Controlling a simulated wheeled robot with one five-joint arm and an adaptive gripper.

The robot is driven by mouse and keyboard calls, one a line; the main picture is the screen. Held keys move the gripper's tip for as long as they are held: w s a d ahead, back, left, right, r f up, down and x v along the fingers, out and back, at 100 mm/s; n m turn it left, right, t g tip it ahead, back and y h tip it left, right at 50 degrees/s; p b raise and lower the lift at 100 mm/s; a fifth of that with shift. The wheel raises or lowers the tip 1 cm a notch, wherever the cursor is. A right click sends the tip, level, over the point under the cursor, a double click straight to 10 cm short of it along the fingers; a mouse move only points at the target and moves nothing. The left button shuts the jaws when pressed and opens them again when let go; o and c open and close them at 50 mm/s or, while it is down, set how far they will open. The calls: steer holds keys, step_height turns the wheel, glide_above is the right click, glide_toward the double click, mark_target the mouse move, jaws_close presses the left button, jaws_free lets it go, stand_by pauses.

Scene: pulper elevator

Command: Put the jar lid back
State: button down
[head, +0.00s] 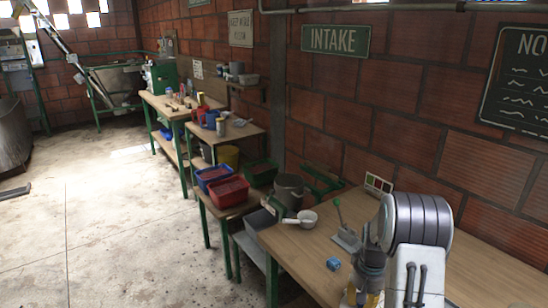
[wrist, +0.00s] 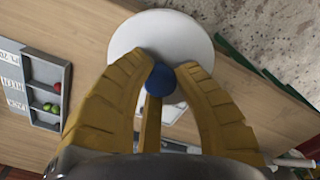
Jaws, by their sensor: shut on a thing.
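My gripper (wrist: 163,78) has its yellow fingers shut around a small blue knob (wrist: 159,82) in the wrist view. The knob stands in front of a round white disc (wrist: 160,35), which looks like the jar lid. The disc lies over the wooden table top. I cannot tell whether it touches anything beneath it, and no jar can be made out clearly.
A grey compartment tray (wrist: 64,88) with red and green pieces lies at the left in the wrist view.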

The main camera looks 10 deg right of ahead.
steer(key=w+a+n, duration=0.2)
steer(key=a, duration=0.7)
steer(key=w+a+n, duration=0.2)
steer(key=a+n, duration=0.1)
steer(key=a, duration=0.7)
steer(key=shift+w+a+f, duration=0.15)
